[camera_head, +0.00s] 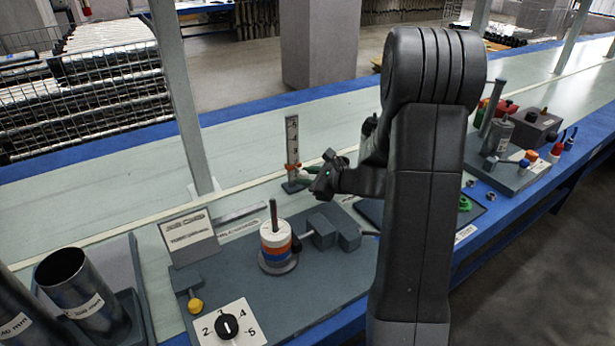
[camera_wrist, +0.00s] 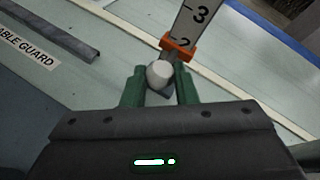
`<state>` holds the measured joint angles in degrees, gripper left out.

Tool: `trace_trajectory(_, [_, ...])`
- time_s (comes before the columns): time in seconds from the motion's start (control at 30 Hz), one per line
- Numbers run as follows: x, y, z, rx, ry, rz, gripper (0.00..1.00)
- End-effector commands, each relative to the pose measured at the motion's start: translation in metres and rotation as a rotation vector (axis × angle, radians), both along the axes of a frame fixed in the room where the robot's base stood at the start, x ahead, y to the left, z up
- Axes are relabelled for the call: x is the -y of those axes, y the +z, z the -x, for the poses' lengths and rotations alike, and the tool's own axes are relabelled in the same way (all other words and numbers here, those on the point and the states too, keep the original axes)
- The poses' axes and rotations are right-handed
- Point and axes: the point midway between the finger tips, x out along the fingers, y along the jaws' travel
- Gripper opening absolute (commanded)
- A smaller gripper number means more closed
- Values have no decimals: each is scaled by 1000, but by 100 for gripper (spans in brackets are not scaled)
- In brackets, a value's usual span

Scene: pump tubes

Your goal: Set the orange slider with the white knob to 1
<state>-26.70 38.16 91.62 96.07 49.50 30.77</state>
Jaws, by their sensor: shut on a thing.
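The upright grey scale (camera_head: 292,137) stands on the bench beyond the dark board, and it also shows in the wrist view (camera_wrist: 200,14) with the marks 3 and 2 readable. The orange slider (camera_wrist: 178,51) sits around the scale at its lower part, just at the 2 mark. It is small in the head view (camera_head: 291,166). The white knob (camera_wrist: 160,73) sticks out from the slider toward me. My gripper (camera_wrist: 160,82) is shut on the knob, with a green finger on each side. In the head view my gripper (camera_head: 308,170) reaches the scale from the right.
A peg with white, orange and blue rings (camera_head: 275,241) and grey blocks (camera_head: 332,228) stand in front of the scale. A dial (camera_head: 228,325) and metal cylinders (camera_head: 72,282) are at the front left. A label (camera_wrist: 25,45) reads "ABLE GUARD".

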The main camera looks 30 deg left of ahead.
Motion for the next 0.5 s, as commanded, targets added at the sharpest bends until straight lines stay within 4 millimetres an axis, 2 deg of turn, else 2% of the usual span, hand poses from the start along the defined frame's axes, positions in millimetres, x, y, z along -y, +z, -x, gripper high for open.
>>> trace_trajectory(0.17, [0, -4, 0, 0, 0, 0, 0])
trace_trajectory(0.5, [0, -40, 0, 1, 1, 1, 0])
